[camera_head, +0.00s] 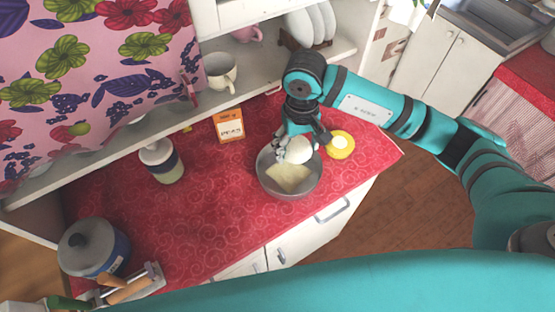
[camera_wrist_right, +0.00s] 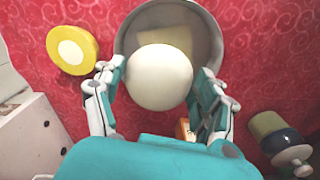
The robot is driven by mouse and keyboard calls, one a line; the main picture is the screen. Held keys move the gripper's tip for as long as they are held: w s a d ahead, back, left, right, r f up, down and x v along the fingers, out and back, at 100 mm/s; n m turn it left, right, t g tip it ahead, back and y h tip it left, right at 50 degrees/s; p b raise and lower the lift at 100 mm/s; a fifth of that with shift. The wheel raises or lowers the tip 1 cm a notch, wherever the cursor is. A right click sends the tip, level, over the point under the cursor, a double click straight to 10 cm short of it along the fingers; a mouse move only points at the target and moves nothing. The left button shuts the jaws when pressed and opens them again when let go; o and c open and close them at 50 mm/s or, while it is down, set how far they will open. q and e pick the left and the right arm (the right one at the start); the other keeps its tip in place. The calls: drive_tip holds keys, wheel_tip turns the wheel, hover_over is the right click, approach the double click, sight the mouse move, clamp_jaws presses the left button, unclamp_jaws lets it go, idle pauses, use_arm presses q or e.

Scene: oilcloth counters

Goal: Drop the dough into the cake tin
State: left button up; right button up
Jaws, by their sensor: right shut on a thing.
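The dough is a pale cream ball (camera_head: 299,150), held between the fingers of my right gripper (camera_head: 296,142). In the right wrist view the ball (camera_wrist_right: 158,77) sits between the two fingers of the gripper (camera_wrist_right: 157,88), which is shut on it. The cake tin is a round grey metal tin (camera_head: 268,180) on the red counter, with a pale yellowish square patch on its floor. The ball is over the tin, in front of part of its rim (camera_wrist_right: 122,38) in the wrist view. My left gripper is not in view.
A yellow round thing with a pale centre (camera_head: 340,145) lies right of the tin. An orange box (camera_head: 229,126) and a lidded jar (camera_head: 162,160) stand to the left. A grey-lidded pot (camera_head: 92,247) is front left. Red cloth (camera_head: 215,190) between is clear.

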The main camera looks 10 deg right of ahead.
sight(296, 172)
drive_tip(key=f, duration=0.2)
drive_tip(key=f+b, duration=0.1)
drive_tip(key=f, duration=0.1)
drive_tip(key=shift+s+d, duration=0.1)
drive_tip(key=shift+d, duration=0.2)
drive_tip(key=shift+a+f, duration=0.15)
drive_tip(key=shift+f, duration=0.8)
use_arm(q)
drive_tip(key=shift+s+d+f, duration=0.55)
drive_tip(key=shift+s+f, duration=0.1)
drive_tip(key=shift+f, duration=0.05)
use_arm(e)
drive_tip(key=o, duration=1.4)
drive_tip(key=shift+c, duration=0.2)
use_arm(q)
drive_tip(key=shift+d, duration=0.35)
